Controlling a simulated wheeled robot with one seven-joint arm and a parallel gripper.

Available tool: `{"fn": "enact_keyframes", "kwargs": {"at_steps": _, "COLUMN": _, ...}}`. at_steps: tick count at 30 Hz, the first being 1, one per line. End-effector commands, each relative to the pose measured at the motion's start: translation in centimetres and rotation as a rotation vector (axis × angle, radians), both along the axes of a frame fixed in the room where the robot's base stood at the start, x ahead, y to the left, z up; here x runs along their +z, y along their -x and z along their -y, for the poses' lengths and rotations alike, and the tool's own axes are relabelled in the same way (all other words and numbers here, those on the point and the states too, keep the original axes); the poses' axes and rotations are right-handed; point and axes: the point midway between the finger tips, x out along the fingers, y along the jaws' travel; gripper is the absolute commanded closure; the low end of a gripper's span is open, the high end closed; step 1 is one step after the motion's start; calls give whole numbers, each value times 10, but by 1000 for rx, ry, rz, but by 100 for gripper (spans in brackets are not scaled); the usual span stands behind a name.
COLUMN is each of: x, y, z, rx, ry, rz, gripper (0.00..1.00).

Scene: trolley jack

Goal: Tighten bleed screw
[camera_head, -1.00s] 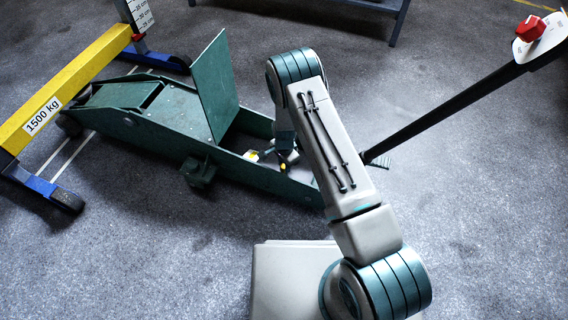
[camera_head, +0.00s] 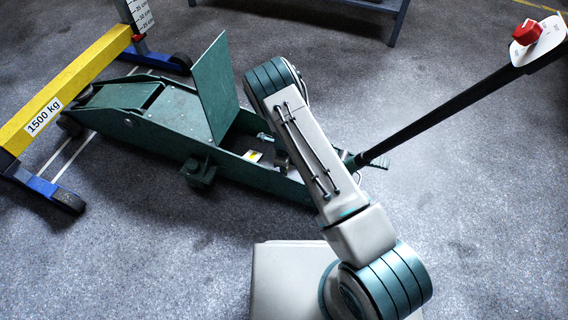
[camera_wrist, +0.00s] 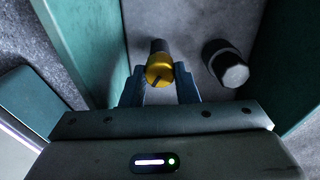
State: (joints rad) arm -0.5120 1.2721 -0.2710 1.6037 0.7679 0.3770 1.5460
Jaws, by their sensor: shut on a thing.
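The bleed screw (camera_wrist: 159,72) is a brass-coloured slotted head on a dark stem, seen in the wrist view inside the jack's green housing. My gripper (camera_wrist: 159,82) has its two dark fingers on either side of the screw head and is shut on it. In the head view my arm hides the gripper and the screw. The green trolley jack (camera_head: 150,110) lies on the floor with its cover plate (camera_head: 214,88) standing up open.
A grey hex-headed fitting (camera_wrist: 228,66) stands just right of the screw. Green side walls (camera_wrist: 92,45) flank the space. The jack's black handle (camera_head: 440,112) with a red knob (camera_head: 527,32) slants up to the right. A yellow beam (camera_head: 60,92) stands over the jack's left end.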

Motion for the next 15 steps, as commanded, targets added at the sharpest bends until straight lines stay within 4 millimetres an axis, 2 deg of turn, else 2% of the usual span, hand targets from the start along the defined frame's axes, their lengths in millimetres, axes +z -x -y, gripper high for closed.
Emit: {"fn": "enact_keyframes", "kwargs": {"at_steps": 15, "x": 3, "y": -2, "z": -2, "rx": -490, "ry": -4, "rz": 6, "gripper": 95}}
